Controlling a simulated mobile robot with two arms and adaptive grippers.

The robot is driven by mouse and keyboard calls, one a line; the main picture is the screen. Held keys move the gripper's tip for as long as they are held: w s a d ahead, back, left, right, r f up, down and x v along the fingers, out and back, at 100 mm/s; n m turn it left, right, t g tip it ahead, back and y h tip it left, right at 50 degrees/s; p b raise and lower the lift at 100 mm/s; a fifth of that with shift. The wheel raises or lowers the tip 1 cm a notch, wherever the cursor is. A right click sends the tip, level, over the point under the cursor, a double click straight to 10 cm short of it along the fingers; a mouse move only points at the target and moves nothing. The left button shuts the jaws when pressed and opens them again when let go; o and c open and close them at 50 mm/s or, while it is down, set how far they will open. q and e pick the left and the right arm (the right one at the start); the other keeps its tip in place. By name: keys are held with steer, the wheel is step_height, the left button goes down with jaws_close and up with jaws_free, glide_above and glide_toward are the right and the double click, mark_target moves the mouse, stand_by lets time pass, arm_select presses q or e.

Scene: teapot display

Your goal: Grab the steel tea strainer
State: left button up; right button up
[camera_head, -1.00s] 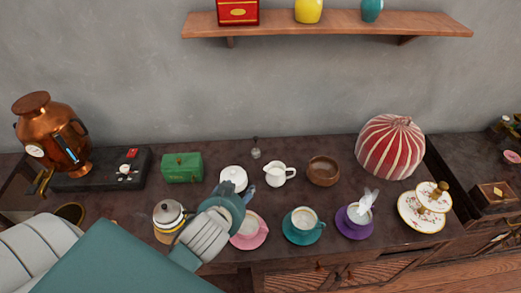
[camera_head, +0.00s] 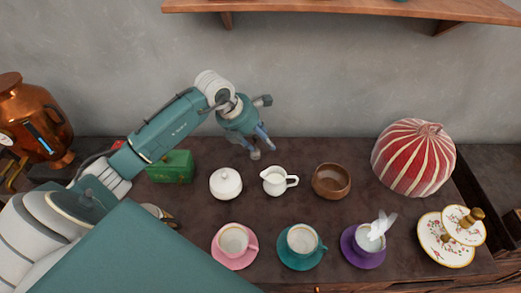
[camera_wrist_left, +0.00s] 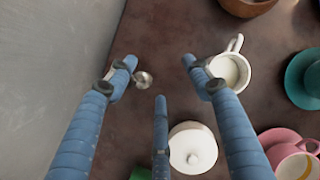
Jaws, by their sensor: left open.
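The steel tea strainer (camera_wrist_left: 143,80) shows in the left wrist view as a small shiny round thing. It lies close to the tip of the left-hand finger. In the head view I cannot make it out; the fingers cover the spot near the wall. My left gripper (camera_head: 262,148) points down above the back of the counter, behind the white lidded pot and the milk jug. Whether a finger touches the strainer I cannot tell. My right gripper is in neither view.
The white lidded pot (camera_head: 226,184) and milk jug (camera_head: 277,181) stand just in front of the gripper. A green box (camera_head: 170,167) is left, a wooden bowl (camera_head: 331,180) right. Cups stand along the front. The grey wall (camera_head: 330,85) is close behind.

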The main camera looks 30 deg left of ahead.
arm_select(q)
steer(key=shift+g+y, duration=0.4)
steer(key=shift+y, duration=0.4)
steer(key=a+f, duration=0.2)
steer(key=w+a+f, duration=0.1)
steer(key=a+f, duration=0.1)
steer(key=shift+a+f+p, duration=0.1)
steer(key=shift+f+p, duration=0.3)
steer(key=p+x, duration=0.1)
steer(key=x, duration=0.3)
steer(key=shift+w+a+f, duration=0.1)
steer(key=shift+w+f, duration=0.1)
steer(key=shift+f, duration=0.1)
steer(key=shift+w+f, duration=0.25)
steer(key=shift+f, duration=0.2)
steer(key=shift+s, duration=0.1)
steer(key=c, duration=1.1)
